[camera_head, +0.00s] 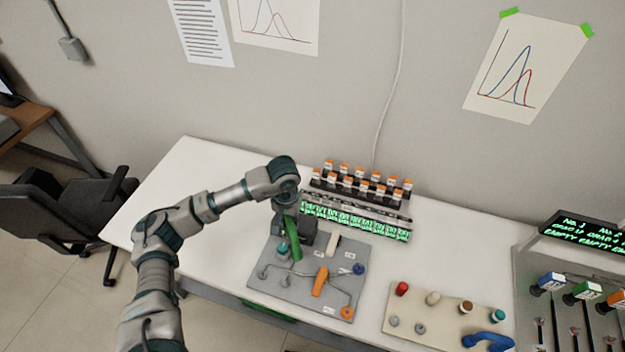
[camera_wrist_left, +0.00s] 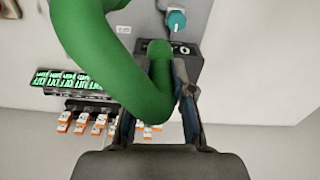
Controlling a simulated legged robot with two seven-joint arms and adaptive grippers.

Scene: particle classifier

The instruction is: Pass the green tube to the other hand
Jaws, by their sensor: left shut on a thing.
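The green tube (camera_head: 293,247) is a thick, bent tube over the left part of the grey board (camera_head: 262,282). My left gripper (camera_head: 289,224) points down and is shut on the green tube. In the left wrist view the tube (camera_wrist_left: 110,72) passes between the two fingers (camera_wrist_left: 158,100) and curves close in front of the camera. Its far end lies in front of a dark block (camera_wrist_left: 187,62); I cannot tell whether it touches the block or the board. My right gripper is not in view.
The board holds a teal knob (camera_head: 282,250), an orange tube (camera_head: 320,282), a white tube (camera_head: 333,243) and a blue knob (camera_head: 358,268). Behind stands a rack of orange-capped vials (camera_head: 362,185) with green displays (camera_head: 355,220). A beige board (camera_head: 440,322) lies right. The table's left part is clear.

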